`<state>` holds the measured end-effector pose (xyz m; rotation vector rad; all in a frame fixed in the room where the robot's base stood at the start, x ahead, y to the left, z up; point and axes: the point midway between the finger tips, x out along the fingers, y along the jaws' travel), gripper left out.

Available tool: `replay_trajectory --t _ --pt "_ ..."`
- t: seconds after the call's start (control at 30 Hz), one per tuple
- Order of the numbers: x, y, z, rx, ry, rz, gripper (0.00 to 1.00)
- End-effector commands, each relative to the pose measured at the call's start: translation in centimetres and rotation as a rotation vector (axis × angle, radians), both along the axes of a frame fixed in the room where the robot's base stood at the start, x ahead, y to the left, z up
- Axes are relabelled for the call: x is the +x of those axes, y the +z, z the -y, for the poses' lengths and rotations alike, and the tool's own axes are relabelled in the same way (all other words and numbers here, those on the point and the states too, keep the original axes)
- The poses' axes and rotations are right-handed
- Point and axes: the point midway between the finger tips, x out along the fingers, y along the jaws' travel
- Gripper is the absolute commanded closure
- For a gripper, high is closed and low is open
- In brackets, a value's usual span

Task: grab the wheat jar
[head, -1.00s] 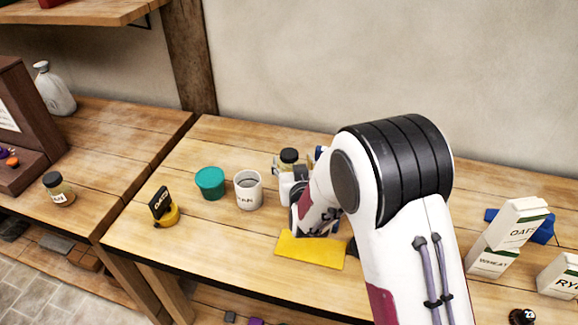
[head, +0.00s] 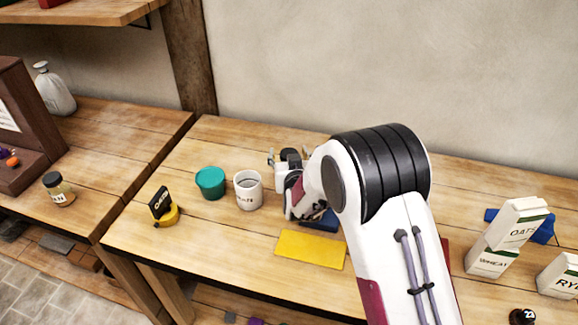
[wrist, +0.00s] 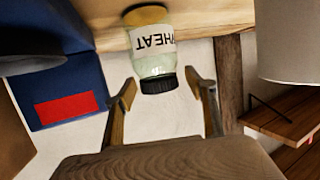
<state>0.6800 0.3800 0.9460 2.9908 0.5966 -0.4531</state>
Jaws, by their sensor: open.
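The wheat jar (wrist: 152,52) is clear glass with a dark lid, pale contents and a white label. In the wrist view it appears upside down, with its lid lowest and the label WHEAT inverted. My gripper (wrist: 163,88) is open. Its two fingertips stand apart, one on each side of the lid end, with a visible gap to the jar. In the head view my gripper and wrist cover most of the jar, and only its dark lid (head: 290,154) shows.
A white mug (head: 247,192) and a teal tub (head: 210,182) stand left of my gripper. A yellow sheet (head: 310,249) lies in front, and a dark blue item (head: 320,221) is partly behind my wrist. White cartons (head: 520,222) stand at the right.

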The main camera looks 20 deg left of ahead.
Motion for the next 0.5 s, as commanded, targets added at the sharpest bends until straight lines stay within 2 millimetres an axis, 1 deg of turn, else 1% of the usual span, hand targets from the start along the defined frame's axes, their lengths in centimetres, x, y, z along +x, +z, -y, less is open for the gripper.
replay_trajectory --t 0.23,0.27,0.3,0.37,0.4,0.43,0.5 --pt "-0.01 0.03 0.01 0.000 0.000 0.000 0.45" --pt "-0.01 0.03 0.00 0.000 0.000 0.000 0.52" --pt "-0.01 0.03 0.01 0.000 0.000 0.000 0.63" --pt "-0.01 0.03 0.00 0.000 0.000 0.000 0.78" --pt "-0.01 0.03 0.00 0.000 0.000 0.000 0.89" --pt "-0.01 0.03 0.01 0.000 0.000 0.000 0.95" --pt "0.02 0.16 -0.02 0.001 0.000 0.003 0.95"
